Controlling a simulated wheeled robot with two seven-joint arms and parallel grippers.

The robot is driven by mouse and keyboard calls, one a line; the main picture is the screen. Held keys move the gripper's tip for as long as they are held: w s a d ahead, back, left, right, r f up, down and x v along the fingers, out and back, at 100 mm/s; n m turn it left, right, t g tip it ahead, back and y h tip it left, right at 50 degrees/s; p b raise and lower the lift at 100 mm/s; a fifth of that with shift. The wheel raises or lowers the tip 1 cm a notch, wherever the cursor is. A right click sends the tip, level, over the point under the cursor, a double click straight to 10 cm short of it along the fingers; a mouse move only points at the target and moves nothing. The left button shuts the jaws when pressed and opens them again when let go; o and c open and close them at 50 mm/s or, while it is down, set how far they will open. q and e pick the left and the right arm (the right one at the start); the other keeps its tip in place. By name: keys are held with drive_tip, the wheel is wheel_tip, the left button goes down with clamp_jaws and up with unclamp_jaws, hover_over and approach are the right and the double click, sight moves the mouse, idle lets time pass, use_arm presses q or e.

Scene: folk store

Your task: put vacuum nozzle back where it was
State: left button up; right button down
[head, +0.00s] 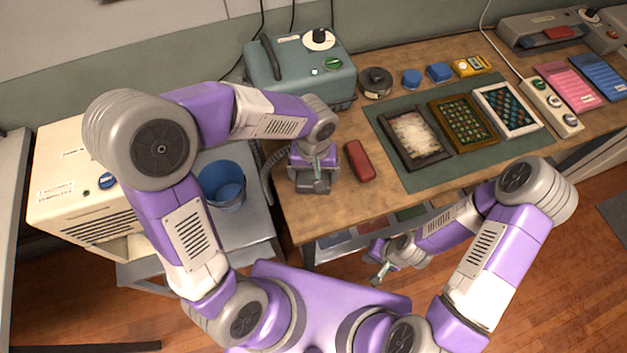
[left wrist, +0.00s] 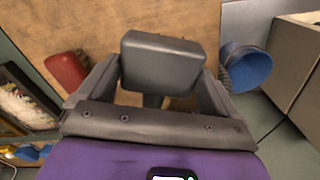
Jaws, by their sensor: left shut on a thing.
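The vacuum nozzle (left wrist: 162,62) is a dark grey block with rounded edges. In the left wrist view it sits between the two fingers of my left gripper (left wrist: 155,90), which is shut on it. In the head view my left gripper (head: 312,180) points down with the nozzle over the left front part of the wooden bench (head: 330,215). I cannot tell whether the nozzle touches the bench. A grey ribbed hose (head: 277,158) shows just left of the gripper. My right gripper (head: 380,272) hangs low in front of the bench, away from the nozzle; its jaw gap is unclear.
A red block (head: 359,160) lies close right of the left gripper. A teal machine (head: 300,75) with a knob stands behind it. A blue bucket (head: 222,184) is on the left. A green mat (head: 440,168) holds framed pieces. Bare bench lies in front.

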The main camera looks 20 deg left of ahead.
sight(314, 175)
use_arm(q)
drive_tip(key=shift+f+b, duration=0.35)
drive_tip(key=shift+f, duration=1.4)
drive_tip(key=shift+f, duration=0.15)
drive_tip(key=o, duration=1)
drive_tip(key=shift+c, duration=0.2)
drive_tip(key=shift+r, duration=0.4)
wheel_tip(314, 175, up, 12)
drive_tip(key=p, duration=0.3)
drive_tip(key=shift+f+p, duration=0.2)
drive_tip(key=shift+p, duration=0.15)
